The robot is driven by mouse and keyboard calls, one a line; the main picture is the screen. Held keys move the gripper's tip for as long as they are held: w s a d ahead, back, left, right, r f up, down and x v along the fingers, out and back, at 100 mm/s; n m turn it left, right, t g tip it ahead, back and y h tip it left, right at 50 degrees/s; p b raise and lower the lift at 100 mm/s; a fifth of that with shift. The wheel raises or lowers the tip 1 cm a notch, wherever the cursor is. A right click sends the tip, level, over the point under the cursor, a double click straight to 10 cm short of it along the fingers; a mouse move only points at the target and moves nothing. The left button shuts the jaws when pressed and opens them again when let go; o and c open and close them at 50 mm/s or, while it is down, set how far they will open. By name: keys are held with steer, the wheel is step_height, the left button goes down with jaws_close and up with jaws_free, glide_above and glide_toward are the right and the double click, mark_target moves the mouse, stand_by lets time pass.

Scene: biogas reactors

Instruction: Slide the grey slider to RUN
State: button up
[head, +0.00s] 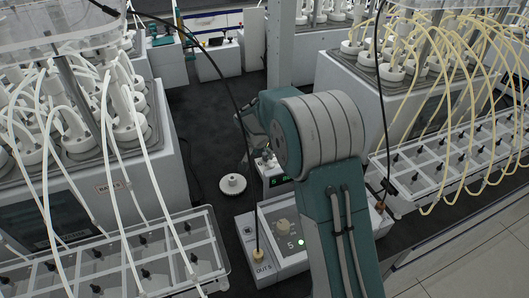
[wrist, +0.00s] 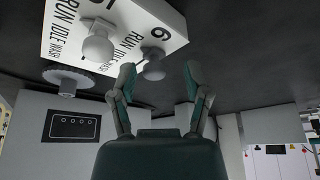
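In the wrist view a white control panel (wrist: 172,30) hangs at the top, lettered RUN, IDLE and WASH beside the numbers 5 and 6. A grey round knob (wrist: 153,70), which looks like the grey slider, sits by the 6. A paler round knob (wrist: 97,43) is by the 5. My gripper (wrist: 160,71) is open, its fingertips apart on either side of the grey knob, with nothing held. I cannot tell whether a finger touches it, or which label it stands at.
A toothed disc (wrist: 69,78) lies beside the panel in the wrist view; a white round disc (head: 232,184) lies on the dark bench in the head view. Reactor racks with hoses (head: 80,130) (head: 430,70) stand on both sides. A thin cable crosses in front of the panel box.

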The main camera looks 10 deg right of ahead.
steer(key=shift+a, duration=0.1)
steer(key=shift+r, duration=0.25)
steer(key=v, duration=1.1)
steer(key=shift+s+a, duration=0.15)
steer(key=shift+a, duration=0.1)
steer(key=shift+r, duration=0.2)
